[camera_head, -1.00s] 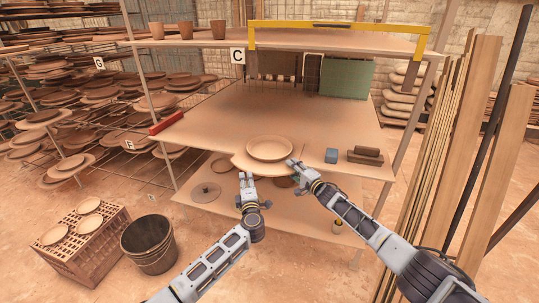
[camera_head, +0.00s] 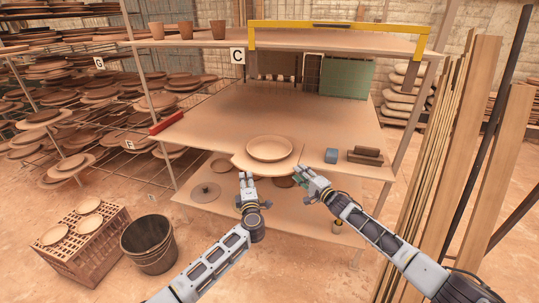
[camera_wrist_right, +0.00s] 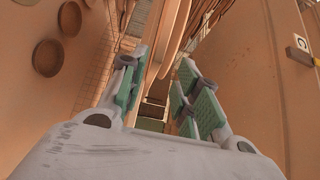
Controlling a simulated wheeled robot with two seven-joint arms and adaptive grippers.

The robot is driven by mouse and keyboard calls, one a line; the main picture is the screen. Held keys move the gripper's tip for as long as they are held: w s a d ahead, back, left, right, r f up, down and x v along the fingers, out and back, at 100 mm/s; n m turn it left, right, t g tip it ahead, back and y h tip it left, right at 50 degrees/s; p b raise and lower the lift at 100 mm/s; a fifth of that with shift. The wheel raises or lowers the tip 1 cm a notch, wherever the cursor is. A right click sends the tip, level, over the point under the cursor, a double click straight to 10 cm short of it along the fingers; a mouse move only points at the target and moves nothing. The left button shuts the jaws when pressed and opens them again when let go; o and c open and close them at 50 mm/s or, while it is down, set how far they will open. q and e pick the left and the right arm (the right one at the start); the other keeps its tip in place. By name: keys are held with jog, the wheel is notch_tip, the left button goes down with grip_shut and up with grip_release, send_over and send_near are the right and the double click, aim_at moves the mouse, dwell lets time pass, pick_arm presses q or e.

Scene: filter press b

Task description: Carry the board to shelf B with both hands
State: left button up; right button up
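A pale board (camera_head: 245,163) with a rounded front lies on the middle shelf (camera_head: 240,115) of the rack marked C, jutting over its front edge. A wide clay plate (camera_head: 269,149) rests on it. My left gripper (camera_head: 247,177) is just below the board's front left edge; I cannot tell if it touches or how its fingers stand. My right gripper (camera_head: 303,172) is beside the board's front right, apart from it. In the right wrist view my right gripper (camera_wrist_right: 160,95) has its green-padded fingers spread, with nothing gripped. No label B is visible.
A bucket (camera_head: 148,243) and a crate with plates (camera_head: 88,250) stand on the floor at left. Tall planks (camera_head: 440,150) stand at right. The middle shelf behind the plate is clear.

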jog(key=v, duration=0.6)
dwell(0.3)
jog(key=shift+d+f, duration=0.1)
dwell(0.3)
